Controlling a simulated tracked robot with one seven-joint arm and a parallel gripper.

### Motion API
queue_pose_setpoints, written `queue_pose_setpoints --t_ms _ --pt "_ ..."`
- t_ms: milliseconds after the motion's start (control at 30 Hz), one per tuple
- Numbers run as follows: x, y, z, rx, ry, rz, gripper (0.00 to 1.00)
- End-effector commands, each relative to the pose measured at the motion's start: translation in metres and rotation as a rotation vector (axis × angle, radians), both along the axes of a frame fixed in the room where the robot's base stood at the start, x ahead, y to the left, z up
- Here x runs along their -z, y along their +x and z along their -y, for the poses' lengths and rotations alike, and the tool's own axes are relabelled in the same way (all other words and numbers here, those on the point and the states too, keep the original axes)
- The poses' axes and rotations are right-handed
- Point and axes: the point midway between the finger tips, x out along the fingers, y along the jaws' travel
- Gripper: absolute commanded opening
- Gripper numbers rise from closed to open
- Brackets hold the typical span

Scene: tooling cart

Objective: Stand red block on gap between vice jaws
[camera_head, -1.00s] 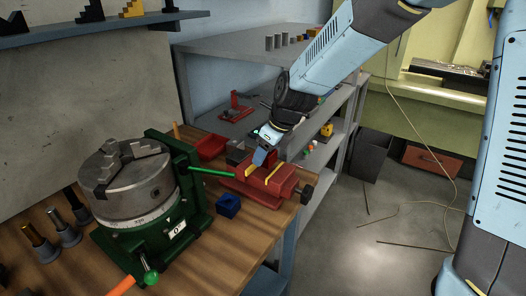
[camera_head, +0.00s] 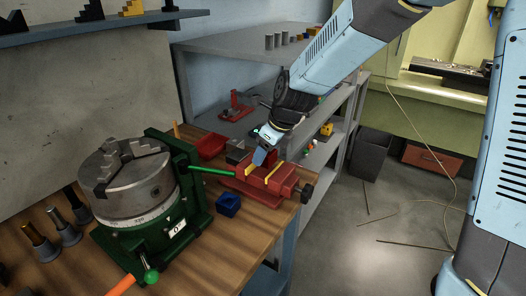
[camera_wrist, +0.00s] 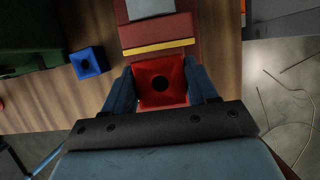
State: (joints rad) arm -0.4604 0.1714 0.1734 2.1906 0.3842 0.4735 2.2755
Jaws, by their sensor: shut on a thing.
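The vice's two yellow jaw edges show on either side of the gripper. In the wrist view one yellow jaw edge (camera_wrist: 158,47) lies just beyond the block; the other is hidden. Whether the block's underside touches the jaws I cannot tell.
A blue block (camera_head: 228,204) with a hole stands on the wooden bench, left of the vice. A green rotary table with a grey chuck (camera_head: 128,188) stands further left, its green handle reaching towards the vice. A red bin (camera_head: 211,146) is behind. Grey shelves stand at the back.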

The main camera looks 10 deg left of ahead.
Motion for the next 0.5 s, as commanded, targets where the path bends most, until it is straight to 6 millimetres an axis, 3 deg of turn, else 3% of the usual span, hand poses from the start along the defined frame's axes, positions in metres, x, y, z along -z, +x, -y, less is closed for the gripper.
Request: queue_pose_setpoints --t_ms 500 --pt "0.0065 -0.0004 -0.0009 -0.001 0.000 0.000 0.18"
